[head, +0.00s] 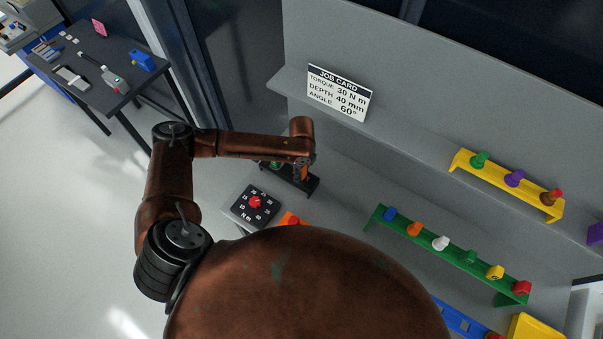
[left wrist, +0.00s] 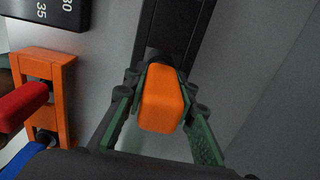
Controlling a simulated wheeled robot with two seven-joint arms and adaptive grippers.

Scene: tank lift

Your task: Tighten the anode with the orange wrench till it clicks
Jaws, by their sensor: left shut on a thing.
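My left gripper (left wrist: 160,82) is shut on the orange handle (left wrist: 163,100) of what looks like the orange wrench; a green-sided finger lies on each side of it. The handle stands over a dark holder (left wrist: 170,40); I cannot tell whether the two are apart. In the head view my left gripper (head: 301,172) is at the dark holder (head: 300,184) on the grey bench, and the arm hides most of the wrench. I cannot make out the anode. My right gripper is not in view.
A torque dial (head: 255,203) with a red knob lies left of the holder. An orange bracket (left wrist: 62,75) with a red handle (left wrist: 22,106) stands close by. A green rack (head: 452,256) and a yellow rack (head: 505,186) hold coloured pieces at right. A job card (head: 339,94) stands behind.

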